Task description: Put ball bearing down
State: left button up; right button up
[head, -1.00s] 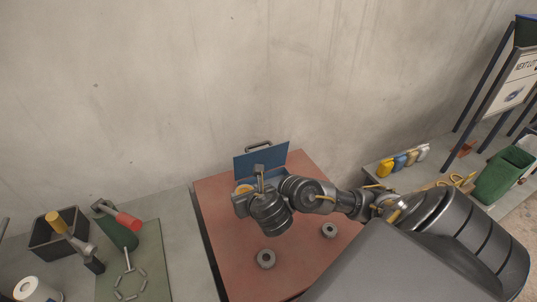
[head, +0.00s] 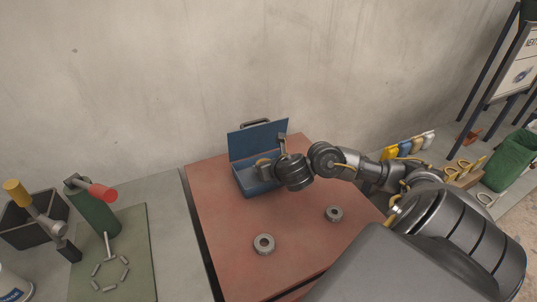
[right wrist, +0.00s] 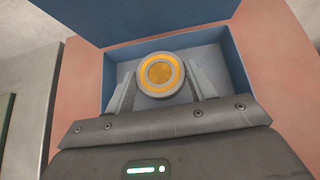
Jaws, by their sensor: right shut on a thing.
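My right gripper (right wrist: 160,88) is shut on a round ball bearing (right wrist: 160,74) with a grey outer ring and an orange face, held between its two fingers. The open blue box (head: 266,191) stands on the red table top, its lid raised at the back. In the head view the right gripper (head: 264,167) is at the box, over its opening. In the right wrist view the bearing appears in front of the box's grey-blue inside (right wrist: 205,62). I cannot tell whether the bearing touches the box floor. My left gripper is not in view.
Two grey rings, one at front left (head: 264,244) and one at right (head: 334,214), lie on the red table top (head: 215,215). A bench at left holds a green cylinder (head: 97,212) and a black bin (head: 30,225). A concrete wall stands behind.

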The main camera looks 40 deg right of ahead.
jog(key=shift+w+d+f+b, duration=0.1)
jog(key=shift+d+f+b, duration=0.15)
jog(key=shift+f+b, duration=0.65)
jog(key=shift+w+d+f+b, duration=0.1)
jog(key=shift+d+f+b, duration=0.1)
jog(key=shift+f+b, duration=0.7)
jog(key=shift+f+p, duration=0.1)
jog(key=shift+p, duration=0.2)
jog(key=shift+s, duration=0.1)
jog(key=shift+a, duration=0.1)
jog(key=shift+f, duration=0.2)
jog(key=o, duration=1.1)
jog(key=shift+r, duration=0.15)
